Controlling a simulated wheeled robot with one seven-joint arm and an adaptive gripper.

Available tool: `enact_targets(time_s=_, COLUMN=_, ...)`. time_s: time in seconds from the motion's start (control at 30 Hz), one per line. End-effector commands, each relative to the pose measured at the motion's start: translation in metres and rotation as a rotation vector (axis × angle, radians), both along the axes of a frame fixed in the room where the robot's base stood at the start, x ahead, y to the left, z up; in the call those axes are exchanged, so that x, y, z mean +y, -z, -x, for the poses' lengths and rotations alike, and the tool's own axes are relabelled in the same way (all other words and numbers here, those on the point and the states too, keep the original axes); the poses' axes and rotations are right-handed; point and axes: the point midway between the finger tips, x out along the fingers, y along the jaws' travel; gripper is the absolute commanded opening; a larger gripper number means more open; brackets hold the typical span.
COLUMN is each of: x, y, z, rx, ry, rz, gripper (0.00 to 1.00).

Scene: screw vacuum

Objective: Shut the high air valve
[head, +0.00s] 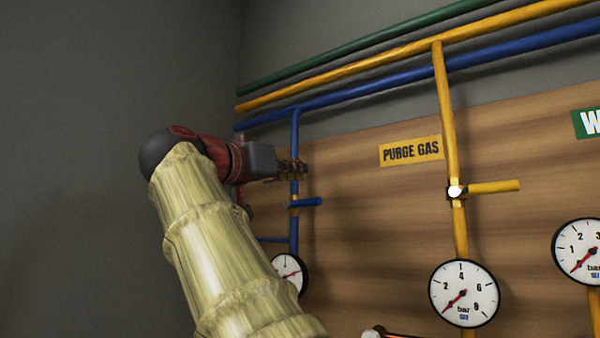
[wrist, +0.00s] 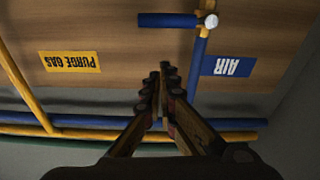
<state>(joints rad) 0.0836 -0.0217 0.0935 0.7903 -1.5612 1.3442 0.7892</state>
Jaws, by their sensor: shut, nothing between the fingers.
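The air valve has a blue lever (head: 308,202) on a blue vertical pipe (head: 294,230). The lever lies level, crosswise to the pipe, pointing right in the head view. In the wrist view, which is upside down, the lever (wrist: 167,20) reaches left from a pale hub (wrist: 210,20). A blue AIR label (wrist: 228,66) is beside the pipe there; my arm hides it in the head view. My gripper (head: 302,168) is just above the lever in the head view, apart from it. In the wrist view its fingers (wrist: 167,68) are together and empty.
A yellow purge gas pipe with its own yellow lever (head: 495,187) and a PURGE GAS label (head: 411,151) stands to the right. Green, yellow and blue pipes (head: 400,82) run overhead. Gauges (head: 464,293) sit below.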

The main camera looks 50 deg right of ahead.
Motion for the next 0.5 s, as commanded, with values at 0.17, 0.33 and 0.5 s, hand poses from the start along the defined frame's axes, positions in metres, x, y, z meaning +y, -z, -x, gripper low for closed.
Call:
enact_targets(time_s=0.17, x=0.030, y=0.005, z=0.001, rx=0.002, ry=-0.005, rz=0.000, gripper=0.00)
enact_targets(time_s=0.33, x=0.053, y=0.008, z=0.003, rx=0.001, ry=-0.003, rz=0.000, gripper=0.00)
enact_targets(time_s=0.5, x=0.066, y=0.010, z=0.004, rx=0.003, ry=-0.002, rz=0.000, gripper=0.00)
